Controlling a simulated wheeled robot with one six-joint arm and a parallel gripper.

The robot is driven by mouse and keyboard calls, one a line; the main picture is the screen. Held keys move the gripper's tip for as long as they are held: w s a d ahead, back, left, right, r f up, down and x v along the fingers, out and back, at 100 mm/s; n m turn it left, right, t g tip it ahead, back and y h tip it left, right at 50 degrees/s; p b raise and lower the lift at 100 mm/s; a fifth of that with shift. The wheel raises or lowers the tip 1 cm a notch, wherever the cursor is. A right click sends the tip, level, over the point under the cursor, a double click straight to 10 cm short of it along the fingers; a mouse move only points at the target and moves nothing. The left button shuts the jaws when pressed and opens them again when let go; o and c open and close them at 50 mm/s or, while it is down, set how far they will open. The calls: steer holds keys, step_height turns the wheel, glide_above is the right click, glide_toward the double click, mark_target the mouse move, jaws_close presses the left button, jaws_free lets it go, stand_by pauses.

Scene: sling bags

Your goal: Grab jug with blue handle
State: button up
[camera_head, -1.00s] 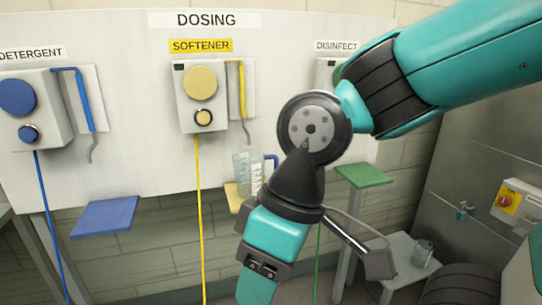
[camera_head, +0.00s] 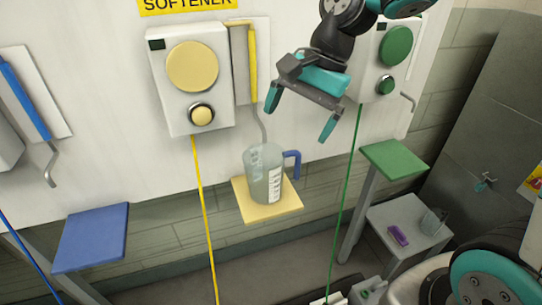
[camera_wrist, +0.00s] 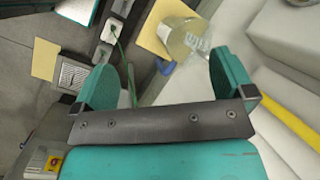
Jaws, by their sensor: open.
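The clear jug (camera_head: 263,176) with a blue handle (camera_head: 292,164) and a white scale label stands upright on the yellow shelf (camera_head: 247,211) under the softener dispenser. My gripper (camera_head: 297,121) is open and empty, above and slightly right of the jug, in front of the panel. Its two teal fingers are spread wide and point down. In the wrist view, the jug (camera_wrist: 183,40) lies beyond the gap between the fingers (camera_wrist: 165,84), with the blue handle (camera_wrist: 166,66) on its near side. The jug and fingers are apart.
The softener dispenser (camera_head: 187,80) and its bent spout (camera_head: 262,125) are above the jug. A blue shelf (camera_head: 92,237) is left and a green shelf (camera_head: 394,159) right. A small table (camera_head: 407,220) holds another clear container (camera_head: 433,220) and a purple item (camera_head: 398,236).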

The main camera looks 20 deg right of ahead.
steer(key=w+d+r+m+p, duration=0.2)
steer(key=w+d+m+p, duration=0.1)
steer(key=w+d+m, duration=0.5)
steer(key=m+p, duration=0.1)
steer(key=p, duration=0.1)
glide_above(275, 152)
steer(key=s+d, duration=0.2)
steer(key=s, duration=0.1)
steer(key=f, duration=1.1)
steer(key=shift+w+a+f, duration=0.15)
steer(key=shift+a, duration=0.1)
steer(key=shift+p+x, duration=1.35)
steer(key=shift+x, duration=1.3)
steer(key=shift+w+a, duration=0.15)
steer(key=shift+w, duration=0.05)
steer(key=c, duration=0.9)
steer(key=shift+r, duration=0.25)
